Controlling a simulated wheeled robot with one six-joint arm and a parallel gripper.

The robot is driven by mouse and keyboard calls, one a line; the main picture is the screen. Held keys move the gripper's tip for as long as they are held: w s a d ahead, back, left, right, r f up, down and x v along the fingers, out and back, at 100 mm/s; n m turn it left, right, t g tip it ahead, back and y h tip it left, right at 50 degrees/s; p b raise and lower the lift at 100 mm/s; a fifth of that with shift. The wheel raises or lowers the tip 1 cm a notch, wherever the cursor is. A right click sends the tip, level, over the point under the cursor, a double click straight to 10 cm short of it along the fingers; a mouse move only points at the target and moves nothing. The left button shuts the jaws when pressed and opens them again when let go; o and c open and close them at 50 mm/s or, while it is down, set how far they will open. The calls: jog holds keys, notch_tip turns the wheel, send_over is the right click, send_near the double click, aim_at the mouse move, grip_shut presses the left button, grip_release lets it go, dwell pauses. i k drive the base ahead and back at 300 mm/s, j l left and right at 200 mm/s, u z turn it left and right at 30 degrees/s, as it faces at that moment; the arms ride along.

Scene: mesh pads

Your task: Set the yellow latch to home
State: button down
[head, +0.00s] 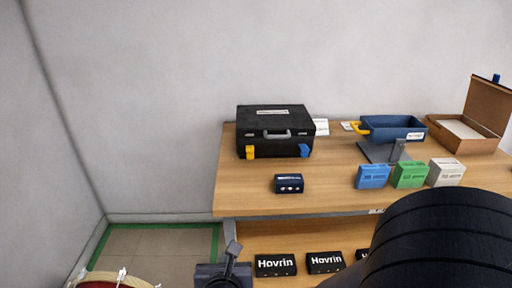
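A black case (275,120) stands shut on the wooden table, near its back left. The yellow latch (250,153) is on the lower left of the case's front face. A blue latch (304,150) is at the lower right of the same face, at about the same height. The latch is too small to tell exactly how it is set. My gripper is not in view. A large black rounded part, which looks like my own arm, fills the lower right and hides part of the table's front and the shelf.
On the table (245,200) are a dark blue box (288,184), a blue bin (393,128) with a yellow handle, blue (372,176), green (410,175) and white blocks (447,172), and an open cardboard box (460,145). Black "Hovrin" boxes (275,265) sit on the lower shelf.

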aim_at(250, 149)
jog(key=i+l, duration=0.1)
jog(key=i, duration=0.5)
jog(key=i+l, duration=0.1)
jog(key=i, duration=0.45)
